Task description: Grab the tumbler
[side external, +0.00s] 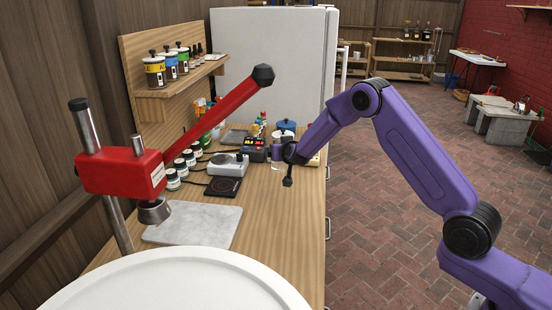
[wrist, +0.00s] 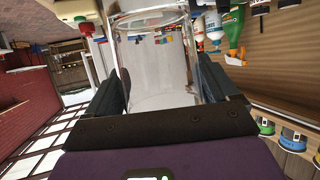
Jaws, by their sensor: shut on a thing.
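The tumbler (wrist: 155,70) is a clear glass cylinder in the middle of the wrist view. My gripper (wrist: 163,85) is shut on it, with one dark finger on each side of the glass. In the side external view my gripper (side external: 277,153) is over the far right part of the wooden counter, and a small part of the pale tumbler (side external: 277,166) shows below it. I cannot tell whether its base touches the counter.
The wooden counter (side external: 265,230) holds a black device with red displays (side external: 254,150), a white scale (side external: 229,165), several small jars (side external: 173,180) and a marble slab (side external: 193,224). A red press (side external: 120,172) stands at left. The counter's front right is clear.

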